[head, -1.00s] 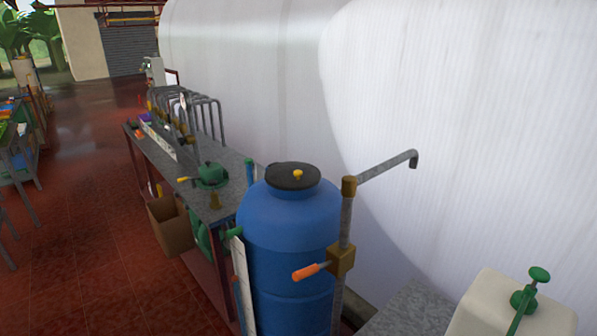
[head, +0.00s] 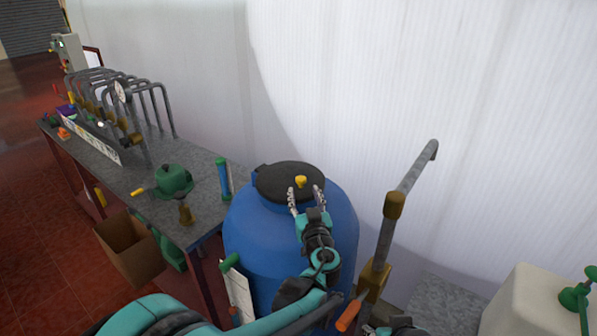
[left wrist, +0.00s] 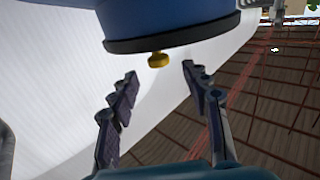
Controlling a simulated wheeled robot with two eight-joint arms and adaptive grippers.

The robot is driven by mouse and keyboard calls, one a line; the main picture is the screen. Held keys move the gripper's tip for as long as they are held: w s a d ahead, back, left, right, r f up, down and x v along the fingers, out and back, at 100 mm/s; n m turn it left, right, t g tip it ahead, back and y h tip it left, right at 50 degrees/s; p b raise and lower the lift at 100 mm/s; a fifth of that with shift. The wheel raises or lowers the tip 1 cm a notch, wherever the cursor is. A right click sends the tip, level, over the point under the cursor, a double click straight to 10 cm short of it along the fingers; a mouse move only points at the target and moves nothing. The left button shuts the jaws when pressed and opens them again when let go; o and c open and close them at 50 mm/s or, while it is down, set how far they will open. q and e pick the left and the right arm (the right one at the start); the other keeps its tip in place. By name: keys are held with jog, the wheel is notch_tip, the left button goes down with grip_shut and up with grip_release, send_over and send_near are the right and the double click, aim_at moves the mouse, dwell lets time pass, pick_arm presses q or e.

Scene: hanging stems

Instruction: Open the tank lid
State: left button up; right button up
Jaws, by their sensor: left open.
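The blue tank (head: 255,235) stands upright with a round black lid (head: 272,178) on top. A small yellow knob (head: 301,181) sits on the lid. My left gripper (head: 305,191) is open, its two fingers spread on either side of the knob's near side. In the left wrist view, the lid (left wrist: 205,38) shows at the top, inverted, and the yellow knob (left wrist: 158,60) lies just beyond and between the open fingertips (left wrist: 160,69). I see no contact. Part of what looks like my right gripper (head: 388,329) shows at the bottom edge, mostly cut off.
A metal pipe (head: 385,235) with an orange-handled valve (head: 348,316) rises right of the tank. A bench (head: 205,172) with a green pot (head: 173,180) and pipes stands left. A cardboard box (head: 128,248) is below it. A pale container (head: 530,300) is at right.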

aim_at(302, 182)
pick_arm(q)
jog(key=w, duration=0.2)
jog(key=w+b, duration=0.1)
jog(key=w, duration=0.2)
jog(key=w+a, duration=0.1)
jog(key=w, duration=0.1)
jog(key=shift+w, duration=0.25)
grip_shut()
